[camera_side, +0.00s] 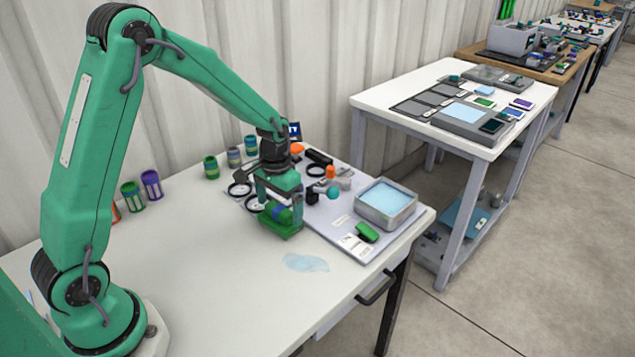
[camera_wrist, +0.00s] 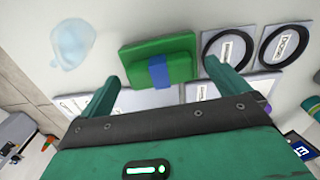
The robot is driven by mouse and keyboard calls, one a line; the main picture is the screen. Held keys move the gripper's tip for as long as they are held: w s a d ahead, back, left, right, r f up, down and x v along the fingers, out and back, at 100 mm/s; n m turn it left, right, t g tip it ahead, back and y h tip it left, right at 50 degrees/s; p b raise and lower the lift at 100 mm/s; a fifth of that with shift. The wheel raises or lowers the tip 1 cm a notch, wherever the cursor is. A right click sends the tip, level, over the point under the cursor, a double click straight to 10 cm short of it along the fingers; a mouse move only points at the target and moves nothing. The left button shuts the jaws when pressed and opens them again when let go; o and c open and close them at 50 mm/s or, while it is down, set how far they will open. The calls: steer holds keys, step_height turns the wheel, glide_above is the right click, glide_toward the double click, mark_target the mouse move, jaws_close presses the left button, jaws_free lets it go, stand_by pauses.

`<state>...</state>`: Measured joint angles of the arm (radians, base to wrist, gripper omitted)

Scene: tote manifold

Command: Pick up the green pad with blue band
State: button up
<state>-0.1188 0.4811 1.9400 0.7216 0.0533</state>
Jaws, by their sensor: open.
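The green pad with the blue band (camera_wrist: 178,72) lies flat at the edge of the board, in the upper middle of the wrist view. Its blue band (camera_wrist: 158,71) runs across its near part. In the side view the pad (camera_side: 283,231) is under my gripper and partly hidden by it. My gripper (camera_wrist: 160,74) is open, with one finger to the left of the pad and one to the right. Nothing is held. I cannot tell the exact height of the fingertips above the pad.
A blue liquid patch (camera_side: 305,262) lies on the bare white table near the pad. Black rings (camera_side: 240,189) lie on the board beside it. A grey tray (camera_side: 386,222) with pale blue inside and another green item (camera_side: 367,232) stand to the right. Striped cylinders (camera_side: 152,184) stand at the back left.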

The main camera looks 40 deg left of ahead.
steer(key=shift+f, duration=1.05)
steer(key=c, duration=0.7)
